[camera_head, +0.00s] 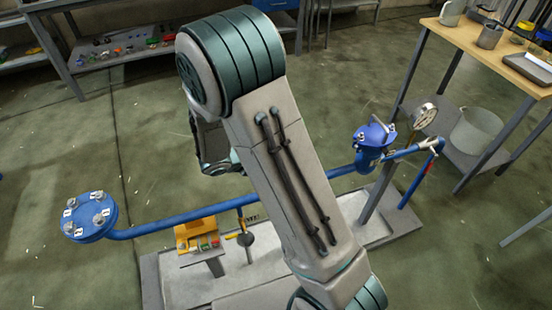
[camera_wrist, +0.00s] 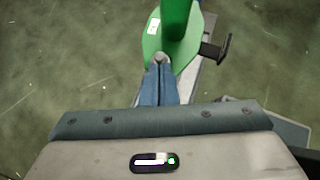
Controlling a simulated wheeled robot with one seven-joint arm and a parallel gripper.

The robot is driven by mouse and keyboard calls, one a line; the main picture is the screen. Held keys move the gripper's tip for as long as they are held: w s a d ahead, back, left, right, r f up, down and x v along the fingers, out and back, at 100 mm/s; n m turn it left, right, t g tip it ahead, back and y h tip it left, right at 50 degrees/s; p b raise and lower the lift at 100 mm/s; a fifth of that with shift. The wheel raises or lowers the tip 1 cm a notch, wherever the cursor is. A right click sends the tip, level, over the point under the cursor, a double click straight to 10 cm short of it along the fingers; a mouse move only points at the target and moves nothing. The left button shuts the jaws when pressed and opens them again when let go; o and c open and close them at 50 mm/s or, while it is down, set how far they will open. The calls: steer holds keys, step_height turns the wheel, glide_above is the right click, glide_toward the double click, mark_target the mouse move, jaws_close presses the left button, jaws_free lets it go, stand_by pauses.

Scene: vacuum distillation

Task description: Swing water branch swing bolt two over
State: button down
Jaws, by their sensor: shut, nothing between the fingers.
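In the wrist view a green flanged pipe part (camera_wrist: 180,18) with a small white label (camera_wrist: 154,26) fills the top middle. A dark T-shaped swing bolt (camera_wrist: 216,47) sticks out from its right side; I cannot read its number. My gripper (camera_wrist: 160,66) is shut, its blue-grey fingers together and pointing at the near edge of the green part. A small grey rounded piece shows at the fingertips; I cannot tell whether it touches them. The swing bolt is apart from the fingers, to their right. In the head view my arm hides the green part and the fingers.
A workbench (camera_head: 478,42) is at right, shelving (camera_head: 120,58) at back left.

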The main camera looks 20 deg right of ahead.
steer(key=shift+d+r, duration=0.1)
steer(key=shift+d, duration=0.2)
stand_by(0.4)
steer(key=shift+a, duration=0.1)
steer(key=a+f+p+v, duration=0.1)
steer(key=v, duration=1.2)
steer(key=shift+s+f, duration=0.15)
steer(key=shift+s, duration=0.15)
